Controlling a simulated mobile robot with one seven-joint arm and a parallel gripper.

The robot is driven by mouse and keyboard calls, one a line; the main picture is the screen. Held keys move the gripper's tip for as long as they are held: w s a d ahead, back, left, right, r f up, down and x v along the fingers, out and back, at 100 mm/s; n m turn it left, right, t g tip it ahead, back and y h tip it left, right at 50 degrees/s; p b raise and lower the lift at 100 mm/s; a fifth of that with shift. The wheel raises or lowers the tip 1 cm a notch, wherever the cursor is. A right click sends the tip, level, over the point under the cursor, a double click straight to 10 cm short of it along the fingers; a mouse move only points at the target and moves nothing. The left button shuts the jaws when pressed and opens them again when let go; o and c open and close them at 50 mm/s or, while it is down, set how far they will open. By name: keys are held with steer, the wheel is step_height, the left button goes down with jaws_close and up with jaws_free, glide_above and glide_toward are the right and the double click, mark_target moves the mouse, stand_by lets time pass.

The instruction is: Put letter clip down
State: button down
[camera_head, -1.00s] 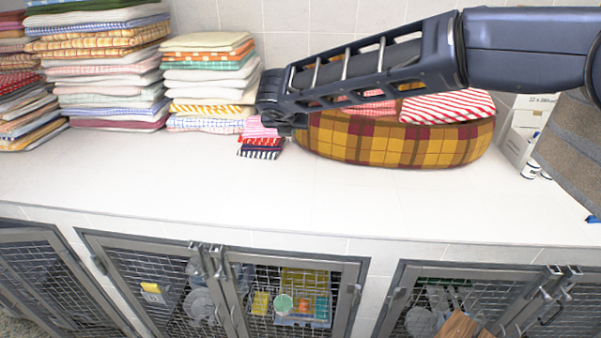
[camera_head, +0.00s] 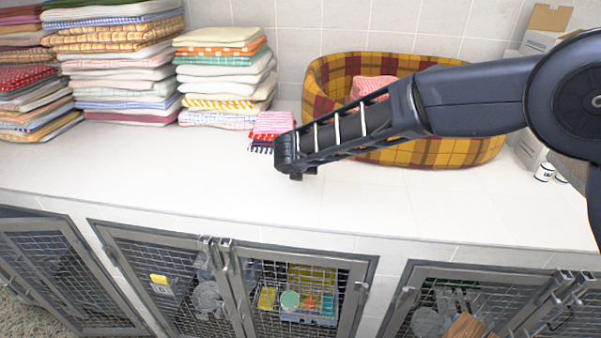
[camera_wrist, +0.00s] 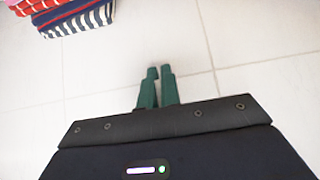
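My gripper (camera_head: 297,175) hangs over the white counter (camera_head: 190,170), in front of the plaid basket and right of a small stack of folded cloths. In the wrist view its two dark green fingers (camera_wrist: 160,77) are together, pointing at bare white tiles. I cannot make out a letter clip on the counter. A small yellow piece with a grey card (camera_head: 160,283) is on a kennel door below; I cannot tell whether it is a clip.
The small cloth stack (camera_head: 270,124) also shows in the wrist view (camera_wrist: 75,15). Tall towel piles (camera_head: 223,75) stand at the back left. The plaid basket (camera_head: 445,152) holds cloths behind my arm. Mesh kennel doors (camera_head: 300,298) lie below the counter edge. The front counter is clear.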

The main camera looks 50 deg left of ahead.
steer(key=shift+f, duration=0.65)
steer(key=shift+f, duration=0.15)
steer(key=c, duration=1.6)
jaws_free()
steer(key=shift+r, duration=0.25)
steer(key=v, duration=1.2)
steer(key=shift+w, duration=0.1)
